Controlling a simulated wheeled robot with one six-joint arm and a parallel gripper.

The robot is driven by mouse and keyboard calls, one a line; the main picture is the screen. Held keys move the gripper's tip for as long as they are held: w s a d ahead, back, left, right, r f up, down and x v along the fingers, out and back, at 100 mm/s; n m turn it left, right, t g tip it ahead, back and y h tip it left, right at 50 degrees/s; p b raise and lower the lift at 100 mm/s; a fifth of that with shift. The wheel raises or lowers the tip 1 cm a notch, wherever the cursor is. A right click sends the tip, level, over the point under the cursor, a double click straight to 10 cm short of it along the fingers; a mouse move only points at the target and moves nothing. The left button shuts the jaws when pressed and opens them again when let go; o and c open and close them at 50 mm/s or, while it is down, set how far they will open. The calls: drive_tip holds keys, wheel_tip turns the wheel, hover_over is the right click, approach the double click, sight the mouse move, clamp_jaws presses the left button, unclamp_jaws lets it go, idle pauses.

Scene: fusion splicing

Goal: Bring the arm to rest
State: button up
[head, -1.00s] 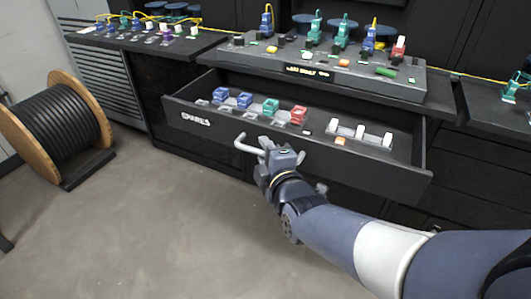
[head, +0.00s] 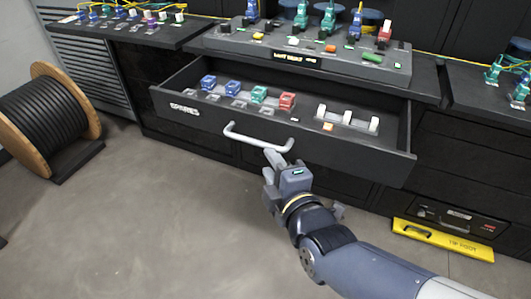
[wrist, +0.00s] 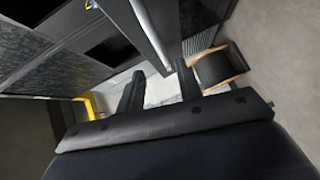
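My gripper (head: 271,165) is in front of the open drawer (head: 410,150), just below the right part of its pale bar handle (head: 258,140). In the wrist view my gripper (wrist: 160,84) shows two dark fingers spread apart with nothing between them. The handle (wrist: 150,28) shows past the fingers, and the fingers look clear of it. My arm reaches in from the lower right of the head view.
The drawer holds blue, green and red parts and white pieces. A splicing console (head: 300,48) stands on the bench above.

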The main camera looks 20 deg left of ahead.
sight(259, 145)
drive_tip(key=shift+s+d, duration=0.25)
drive_tip(key=b+x, duration=0.2)
drive_tip(key=x, duration=0.9)
drive_tip(key=shift+w+d, duration=0.1)
drive_tip(key=shift+w, duration=0.1)
idle(0.4)
